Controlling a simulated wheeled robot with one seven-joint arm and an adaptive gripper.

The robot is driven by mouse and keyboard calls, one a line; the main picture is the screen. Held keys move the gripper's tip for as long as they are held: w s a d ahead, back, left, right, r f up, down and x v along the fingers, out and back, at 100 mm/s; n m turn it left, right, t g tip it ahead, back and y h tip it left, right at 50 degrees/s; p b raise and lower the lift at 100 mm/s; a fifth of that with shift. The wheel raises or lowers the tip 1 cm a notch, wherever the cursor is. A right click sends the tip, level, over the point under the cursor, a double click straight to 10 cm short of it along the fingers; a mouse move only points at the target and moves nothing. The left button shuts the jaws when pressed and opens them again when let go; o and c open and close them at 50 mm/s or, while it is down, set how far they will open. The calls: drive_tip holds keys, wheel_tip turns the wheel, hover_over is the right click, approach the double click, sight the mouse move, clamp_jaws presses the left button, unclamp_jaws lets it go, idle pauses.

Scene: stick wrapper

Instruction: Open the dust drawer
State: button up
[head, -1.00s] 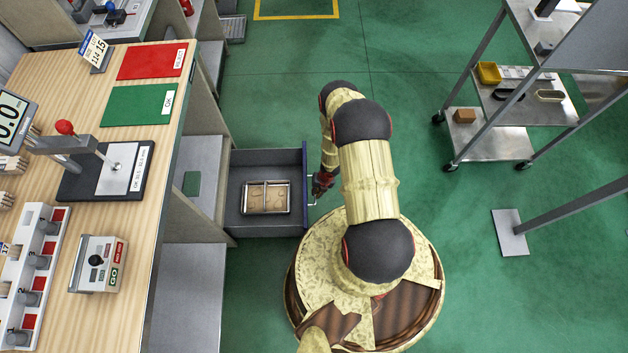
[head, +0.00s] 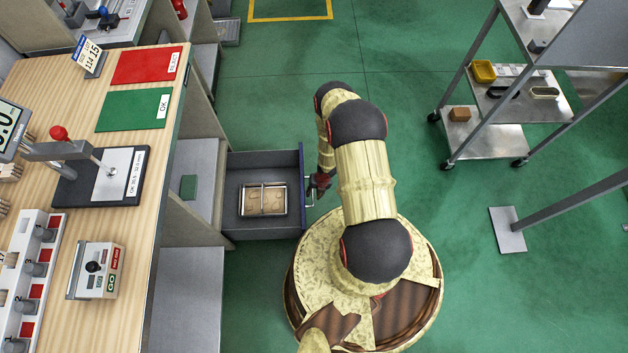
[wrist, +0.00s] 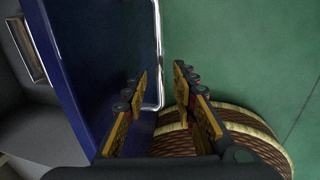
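The dust drawer (head: 232,226) is pulled well out from under the wooden workbench, over the green floor. It has grey inner walls and a blue front panel (head: 302,190), which also shows in the wrist view (wrist: 100,50). Inside lies a metal-framed tray (head: 263,199) with a tan bottom. A silver bar handle (wrist: 159,45) stands off the front panel. My gripper (wrist: 162,72) is open, its two fingers on either side of the handle's near end with gaps visible. In the head view my gripper (head: 314,185) is small, at the drawer's front; contact is unclear.
The workbench (head: 150,200) runs along the left, with red and green mats, a gauge stand and a control box. Grey shelves stand beneath it. A metal rack (head: 490,130) is at the right. Green floor is clear between the rack and my base.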

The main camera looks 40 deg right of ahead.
wheel_tip(320, 180, up, 12)
drive_tip(key=s+d, duration=0.1)
drive_tip(key=d, duration=0.1)
drive_tip(key=shift+s+f, duration=0.15)
drive_tip(key=shift+s, duration=0.05)
idle(0.5)
